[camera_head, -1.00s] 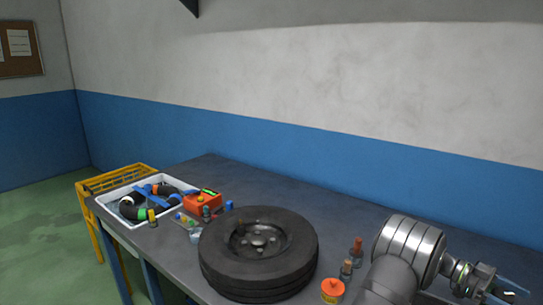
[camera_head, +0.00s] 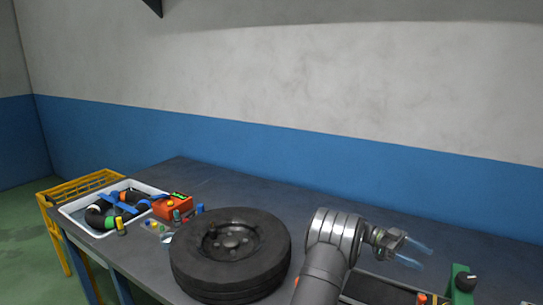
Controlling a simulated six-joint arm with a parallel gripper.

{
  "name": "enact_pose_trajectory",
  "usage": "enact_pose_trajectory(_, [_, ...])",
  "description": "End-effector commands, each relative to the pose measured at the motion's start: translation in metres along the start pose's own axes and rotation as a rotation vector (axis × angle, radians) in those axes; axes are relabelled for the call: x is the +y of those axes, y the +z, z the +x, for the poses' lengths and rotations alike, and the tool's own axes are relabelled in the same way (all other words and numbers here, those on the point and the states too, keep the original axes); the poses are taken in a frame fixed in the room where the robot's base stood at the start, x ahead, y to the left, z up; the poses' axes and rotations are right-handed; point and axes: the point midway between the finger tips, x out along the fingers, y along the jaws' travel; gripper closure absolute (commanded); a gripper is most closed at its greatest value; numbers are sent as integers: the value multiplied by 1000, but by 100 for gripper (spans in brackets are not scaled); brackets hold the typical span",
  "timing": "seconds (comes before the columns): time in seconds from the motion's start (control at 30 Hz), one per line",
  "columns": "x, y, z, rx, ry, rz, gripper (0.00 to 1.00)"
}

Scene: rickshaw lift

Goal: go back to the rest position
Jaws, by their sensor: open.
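My gripper (camera_head: 416,254) is at the right of the head view, at the end of my grey arm. Its two bluish fingers point right and are apart, with nothing between them. It is above the right part of the dark workbench (camera_head: 330,215), clear of the wheel. A black tyre on a wheel (camera_head: 231,247) lies flat on the bench, left of my arm.
A white tray (camera_head: 75,221) with hoses and blue tools stands at the bench's left end, by a yellow rack (camera_head: 60,190). An orange box (camera_head: 172,207) and small bottles stand between tray and wheel. A green device (camera_head: 462,283) is at the lower right.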

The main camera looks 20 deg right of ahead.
Motion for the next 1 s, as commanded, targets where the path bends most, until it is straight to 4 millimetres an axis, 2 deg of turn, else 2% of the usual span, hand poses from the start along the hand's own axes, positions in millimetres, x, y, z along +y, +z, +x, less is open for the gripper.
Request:
enact_pose_trajectory(0.1, [0,1,-26,-1,-3,0,33])
enact_pose_trajectory(0.13, [0,0,-21,0,2,0,33])
enact_pose_trajectory(0.2, [0,0,-2,1,5,-2,33])
enact_pose_trajectory(0.5, [0,0,59,0,3,-1,33])
enact_pose_trajectory(0.9, [1,0,139,-1,3,-1,33])
enact_pose_trajectory(1.0, [1,0,153,0,-14,-1,33])
